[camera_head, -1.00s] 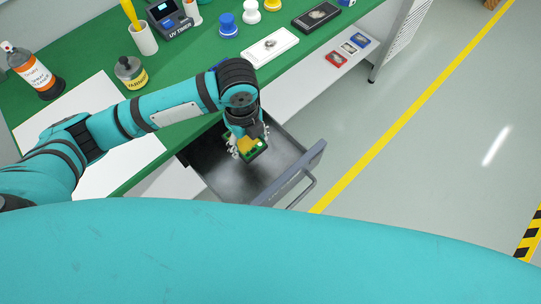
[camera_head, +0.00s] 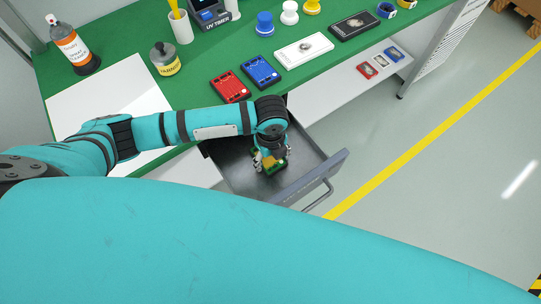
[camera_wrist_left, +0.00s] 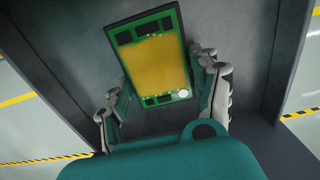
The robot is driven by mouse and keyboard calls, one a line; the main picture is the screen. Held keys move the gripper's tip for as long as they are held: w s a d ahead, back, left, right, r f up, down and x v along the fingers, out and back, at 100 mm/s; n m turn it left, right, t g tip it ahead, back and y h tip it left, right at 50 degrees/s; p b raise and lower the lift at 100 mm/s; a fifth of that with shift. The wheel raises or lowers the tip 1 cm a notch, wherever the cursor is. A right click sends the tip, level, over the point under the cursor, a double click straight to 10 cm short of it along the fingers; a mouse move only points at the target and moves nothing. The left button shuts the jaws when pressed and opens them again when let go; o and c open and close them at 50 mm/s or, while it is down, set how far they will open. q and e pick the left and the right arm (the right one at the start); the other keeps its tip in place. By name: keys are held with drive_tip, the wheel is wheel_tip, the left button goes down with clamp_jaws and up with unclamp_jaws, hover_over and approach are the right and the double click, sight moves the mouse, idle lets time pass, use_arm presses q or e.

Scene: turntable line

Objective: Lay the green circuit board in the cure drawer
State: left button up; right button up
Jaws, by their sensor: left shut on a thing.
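The green circuit board (camera_head: 273,161) with a yellow middle is at my left gripper (camera_head: 268,166), inside the open grey cure drawer (camera_head: 235,170). In the left wrist view the board (camera_wrist_left: 160,62) lies between the two fingers of my left gripper (camera_wrist_left: 165,95), with the drawer floor (camera_wrist_left: 75,50) behind it. The left gripper is shut on the board. I cannot tell whether the board touches the drawer floor. My right gripper is not in view.
A red board (camera_head: 230,87) and a blue board (camera_head: 260,71) lie on the green bench (camera_head: 205,75) behind the arm. A white tray (camera_head: 304,49) lies farther right. The drawer front (camera_head: 318,178) stands out over the floor.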

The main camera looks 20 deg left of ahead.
sight(271, 159)
use_arm(q)
drive_tip(key=shift+f, duration=0.1)
drive_tip(key=o, duration=1.2)
wheel_tip(271, 159, up, 12)
